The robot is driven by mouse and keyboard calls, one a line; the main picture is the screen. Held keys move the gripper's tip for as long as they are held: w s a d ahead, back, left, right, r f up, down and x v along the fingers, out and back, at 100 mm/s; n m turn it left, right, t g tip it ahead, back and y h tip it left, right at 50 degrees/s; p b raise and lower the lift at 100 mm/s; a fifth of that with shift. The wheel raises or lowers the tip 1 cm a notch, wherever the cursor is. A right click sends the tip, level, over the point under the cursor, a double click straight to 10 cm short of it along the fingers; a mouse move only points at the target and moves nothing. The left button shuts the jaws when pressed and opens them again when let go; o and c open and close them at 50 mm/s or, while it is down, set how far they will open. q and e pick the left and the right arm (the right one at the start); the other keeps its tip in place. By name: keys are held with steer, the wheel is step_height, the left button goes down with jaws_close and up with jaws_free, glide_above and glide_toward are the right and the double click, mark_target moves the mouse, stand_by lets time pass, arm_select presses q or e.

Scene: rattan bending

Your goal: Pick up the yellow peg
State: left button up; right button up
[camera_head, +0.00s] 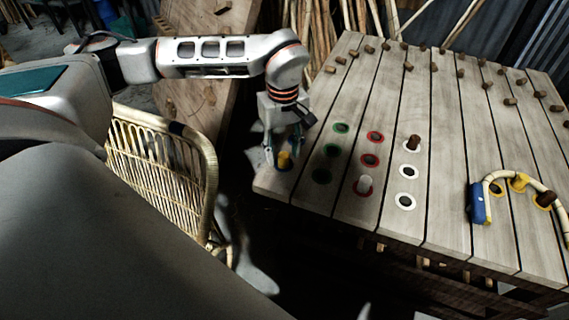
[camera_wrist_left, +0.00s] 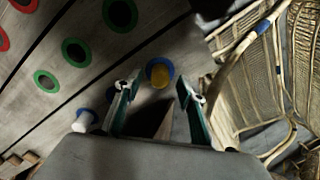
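The yellow peg (camera_head: 285,160) stands near the left front edge of the slatted wooden table. In the left wrist view the yellow peg (camera_wrist_left: 160,76) sits in a blue-ringed hole. My left gripper (camera_head: 283,152) reaches down over it with fingers apart on either side. In the left wrist view the left gripper (camera_wrist_left: 159,90) is open and the peg shows between and just beyond its fingertips, with no visible grip. My right gripper is not in view.
Green-ringed holes (camera_head: 331,150) lie close right of the gripper. A bent rattan piece (camera_head: 530,182) with a blue block (camera_head: 477,203) is at the right. A rattan chair (camera_head: 160,165) stands left of the table.

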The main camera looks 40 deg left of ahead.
mark_target(284, 155)
arm_select(q)
steer(key=c, duration=1)
steer(key=shift+c, duration=0.2)
steer(key=shift+r, duration=0.1)
step_height(284, 155, up, 20)
steer(key=p, duration=0.3)
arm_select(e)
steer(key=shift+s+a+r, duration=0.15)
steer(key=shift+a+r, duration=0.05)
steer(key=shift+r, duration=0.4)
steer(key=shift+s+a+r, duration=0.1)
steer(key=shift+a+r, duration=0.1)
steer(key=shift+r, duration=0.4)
